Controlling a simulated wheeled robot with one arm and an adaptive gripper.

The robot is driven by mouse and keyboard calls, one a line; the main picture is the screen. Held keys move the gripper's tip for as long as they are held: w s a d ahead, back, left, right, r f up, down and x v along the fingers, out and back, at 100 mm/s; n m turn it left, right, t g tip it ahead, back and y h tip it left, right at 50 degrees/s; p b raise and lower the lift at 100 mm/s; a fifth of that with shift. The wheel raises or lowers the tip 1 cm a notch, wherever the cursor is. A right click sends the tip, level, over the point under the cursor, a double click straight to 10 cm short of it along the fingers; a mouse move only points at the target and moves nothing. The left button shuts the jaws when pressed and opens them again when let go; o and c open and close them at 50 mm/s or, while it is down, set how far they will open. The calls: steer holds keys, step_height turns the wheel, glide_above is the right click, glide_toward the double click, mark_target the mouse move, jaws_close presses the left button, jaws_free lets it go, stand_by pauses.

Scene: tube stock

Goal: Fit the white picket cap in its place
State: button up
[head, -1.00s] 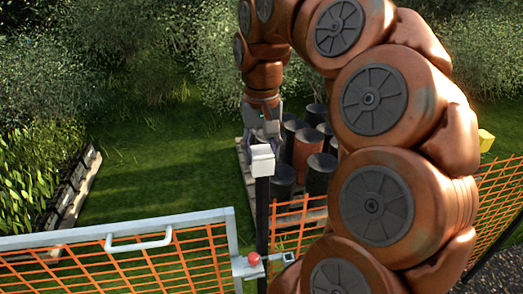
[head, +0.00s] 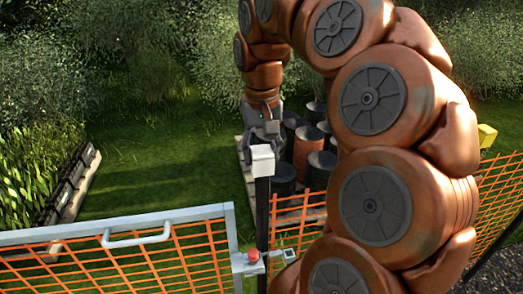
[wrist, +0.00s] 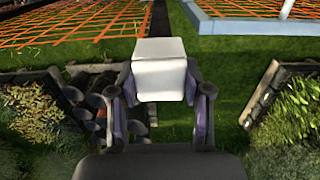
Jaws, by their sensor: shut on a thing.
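The white picket cap (head: 262,160) is a small pale block at the top of a dark upright post (head: 262,215) in the head view. In the wrist view the cap (wrist: 160,72) sits between the two fingers of my gripper (wrist: 160,98), which is shut on it. My gripper (head: 263,132) comes down from above and behind the cap in the head view. The cap appears in line with the post top, but I cannot tell whether it is seated or just above it.
A grey-framed gate (head: 120,228) with orange mesh stands left of the post, with a red knob (head: 253,255) at its latch. Dark and rust-coloured drums (head: 308,150) stand behind on a pallet. A wooden-edged planting bed (head: 70,190) is at left; open grass lies between.

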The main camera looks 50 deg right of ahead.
steer(key=shift+f+b, duration=0.9)
steer(key=shift+f, duration=0.2)
steer(key=o, duration=0.9)
steer(key=shift+r, duration=0.1)
steer(key=shift+r, duration=3.7)
steer(key=s+a+f+n+g, duration=0.1)
steer(key=s+a+f+n, duration=0.15)
steer(key=a+f, duration=0.55)
steer(key=s+a+f+n, duration=0.1)
steer(key=a+f+n, duration=0.3)
steer(key=a+f, duration=0.5)
steer(key=s+a+f, duration=0.5)
steer(key=s, duration=0.2)
steer(key=shift+s+a+f+n+g, duration=0.15)
steer(key=shift+a+f+n+g, duration=0.15)
steer(key=shift+f+n+g, duration=0.15)
